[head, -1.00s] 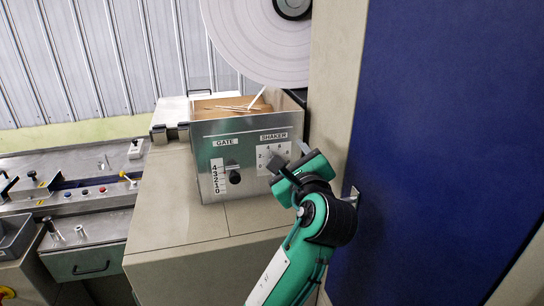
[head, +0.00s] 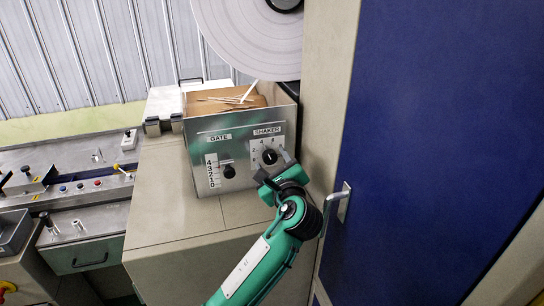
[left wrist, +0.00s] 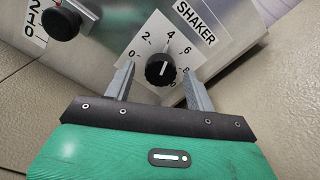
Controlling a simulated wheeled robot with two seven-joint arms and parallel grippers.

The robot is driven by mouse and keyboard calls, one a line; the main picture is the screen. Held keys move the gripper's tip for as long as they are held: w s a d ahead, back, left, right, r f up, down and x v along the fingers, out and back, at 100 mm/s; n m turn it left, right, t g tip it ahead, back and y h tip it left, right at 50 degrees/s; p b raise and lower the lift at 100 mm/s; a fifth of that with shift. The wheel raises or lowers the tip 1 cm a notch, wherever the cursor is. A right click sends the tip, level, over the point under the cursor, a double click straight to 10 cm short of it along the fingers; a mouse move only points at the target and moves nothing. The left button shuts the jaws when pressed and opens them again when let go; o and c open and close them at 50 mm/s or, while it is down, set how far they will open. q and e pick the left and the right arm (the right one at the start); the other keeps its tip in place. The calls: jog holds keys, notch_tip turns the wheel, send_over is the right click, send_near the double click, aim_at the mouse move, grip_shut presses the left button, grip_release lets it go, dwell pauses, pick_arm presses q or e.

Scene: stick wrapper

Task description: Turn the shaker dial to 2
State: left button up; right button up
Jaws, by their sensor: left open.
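The shaker dial (head: 269,156) is a round black knob on a white scale plate, on the right of the metal box front. The 2 (left wrist: 147,42) is printed to the upper left of the knob. My left gripper (head: 273,172) is just below and in front of the dial. In the left wrist view its open fingers (left wrist: 158,80) stand on either side of the knob, apart from it. Whether the fingertips reach the knob's depth is unclear. My right gripper is not in view.
The gate knob (head: 229,172) with its number scale is left of the dial. An open tray of sticks (head: 225,105) tops the box. A blue door (head: 430,150) with a metal handle (head: 338,203) stands close to my left arm's right.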

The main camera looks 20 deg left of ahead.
pick_arm(q)
jog(key=shift+w+a, duration=0.2)
jog(key=shift+w, duration=0.1)
jog(key=shift+w+a, duration=0.1)
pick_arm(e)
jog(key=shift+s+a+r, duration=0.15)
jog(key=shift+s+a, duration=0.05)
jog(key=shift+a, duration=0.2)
pick_arm(q)
jog(key=shift+c, duration=0.3)
jog(key=c, duration=0.9)
jog(key=shift+c, duration=0.2)
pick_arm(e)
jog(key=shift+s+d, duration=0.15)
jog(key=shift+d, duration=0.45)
